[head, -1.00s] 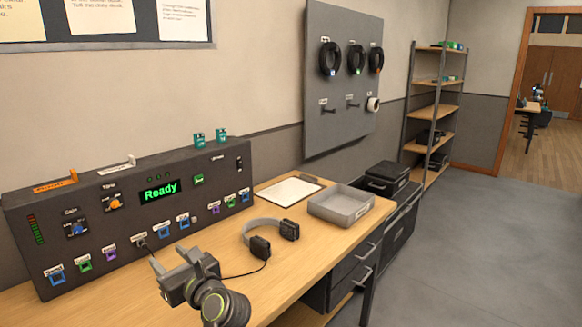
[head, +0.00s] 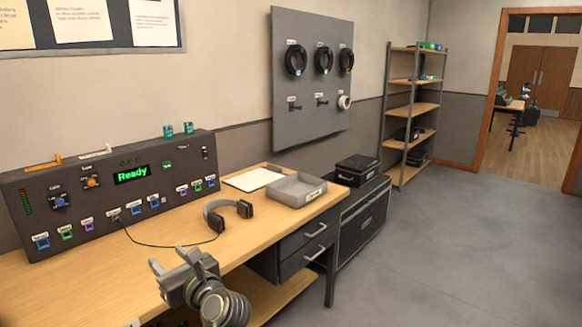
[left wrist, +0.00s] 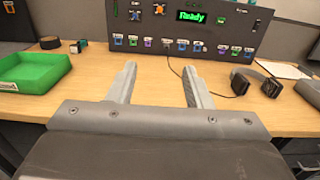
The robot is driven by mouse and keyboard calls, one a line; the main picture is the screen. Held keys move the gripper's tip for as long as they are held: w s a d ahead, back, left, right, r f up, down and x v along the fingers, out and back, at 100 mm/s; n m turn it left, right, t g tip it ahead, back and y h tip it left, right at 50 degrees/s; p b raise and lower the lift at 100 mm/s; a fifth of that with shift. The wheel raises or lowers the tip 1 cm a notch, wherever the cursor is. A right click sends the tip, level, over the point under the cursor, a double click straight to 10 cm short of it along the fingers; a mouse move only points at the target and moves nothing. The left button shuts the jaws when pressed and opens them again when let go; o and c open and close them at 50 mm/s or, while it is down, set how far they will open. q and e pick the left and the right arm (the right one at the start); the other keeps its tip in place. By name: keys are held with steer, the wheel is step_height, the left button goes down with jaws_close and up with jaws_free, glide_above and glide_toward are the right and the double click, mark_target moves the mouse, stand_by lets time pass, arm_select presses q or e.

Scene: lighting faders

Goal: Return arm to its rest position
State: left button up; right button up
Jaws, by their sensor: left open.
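My left gripper (head: 170,258) is open with nothing between its fingers. In the head view it is over the front edge of the wooden desk (head: 105,283). In the left wrist view its two fingers (left wrist: 160,68) point toward the dark control console (left wrist: 187,42), with a clear gap to it. In the head view the console (head: 120,195) stands at the back of the desk with a green "Ready" display (head: 132,175). My right gripper is not in view.
Headphones (head: 229,213) with a cable to the console, a clipboard (head: 252,179) and a grey tray (head: 297,189) are on the desk. A green bin (left wrist: 35,75) lies left of the gripper in the left wrist view. Floor (head: 450,250) to the right is clear.

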arm_select(q)
step_height(320, 180, down, 17)
steer(key=m+t+h, duration=0.3)
steer(key=m+t, duration=0.2)
steer(key=m, duration=1.2)
steer(key=s+f+m+g+h+p, duration=0.1)
steer(key=s+f+m+h, duration=0.35)
steer(key=f+m, duration=0.55)
steer(key=s+f+m+g+h, duration=0.1)
steer(key=s+f+m+h, duration=0.35)
steer(key=f, duration=0.95)
steer(key=s+a+f+m+g+h, duration=0.1)
steer(key=s+f+m+g, duration=0.65)
steer(key=s+f, duration=1.05)
steer(key=s+a+f+m+g, duration=0.2)
steer(key=s+f+m+g, duration=0.1)
steer(key=s, duration=1)
steer(key=s+a+f+m+g, duration=0.2)
steer(key=s+f+m+g, duration=0.1)
steer(key=s, duration=1)
steer(key=shift+a+f+p, duration=0.15)
steer(key=shift+a+p, duration=0.15)
steer(key=shift+p, duration=0.05)
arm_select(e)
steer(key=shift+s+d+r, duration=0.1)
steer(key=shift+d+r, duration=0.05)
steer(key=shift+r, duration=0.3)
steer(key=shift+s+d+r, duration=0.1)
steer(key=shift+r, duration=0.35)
